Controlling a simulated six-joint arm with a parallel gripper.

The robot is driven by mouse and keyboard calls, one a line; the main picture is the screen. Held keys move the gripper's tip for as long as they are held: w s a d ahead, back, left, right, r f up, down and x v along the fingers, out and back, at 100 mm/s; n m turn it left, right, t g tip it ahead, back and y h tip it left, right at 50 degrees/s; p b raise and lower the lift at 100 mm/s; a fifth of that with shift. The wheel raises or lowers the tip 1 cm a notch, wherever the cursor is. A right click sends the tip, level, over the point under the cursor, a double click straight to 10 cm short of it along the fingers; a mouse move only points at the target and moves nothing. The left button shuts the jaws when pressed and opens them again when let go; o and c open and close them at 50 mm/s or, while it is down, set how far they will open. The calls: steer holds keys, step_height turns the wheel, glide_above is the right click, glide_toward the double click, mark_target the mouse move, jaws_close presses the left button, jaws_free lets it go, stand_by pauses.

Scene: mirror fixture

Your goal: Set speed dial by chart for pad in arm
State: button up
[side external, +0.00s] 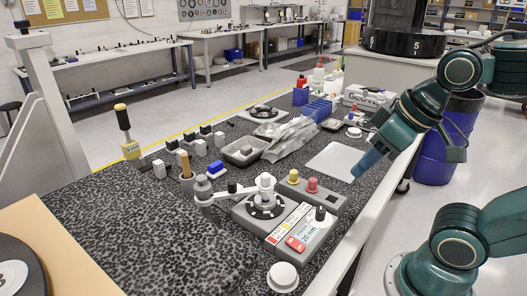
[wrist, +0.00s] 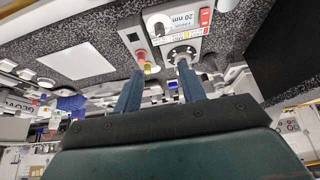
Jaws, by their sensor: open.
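My gripper (side external: 367,162) is in the air above the right side of the bench, apart from the machine. In the wrist view my gripper (wrist: 160,88) is open, with nothing between its fingers. The grey machine (side external: 263,222) carries a round black platter and a white swing arm (side external: 232,190). A pad in this arm cannot be made out clearly. A coloured chart label (side external: 287,224) lies on its top beside a black knob (side external: 320,213). A panel reads "20 nm" (side external: 309,236); it shows upside down in the wrist view (wrist: 177,22). The chart's text is too small to read.
A grey box with a red button (side external: 312,185) and a yellow button (side external: 293,176) stands behind the machine. A white sheet (side external: 334,161) lies near my gripper. A white round puck (side external: 283,276) sits in front. Trays, bottles and small blocks stand farther back. The patterned bench top is clear at left.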

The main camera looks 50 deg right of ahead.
steer(key=shift+o, duration=0.3)
steer(key=shift+w, duration=0.1)
steer(key=m+g, duration=0.6)
steer(key=m, duration=0.9)
glide_above(321, 210)
steer(key=shift+f, duration=0.55)
steer(key=shift+f, duration=0.15)
steer(key=shift+f, duration=6.75)
jaws_close()
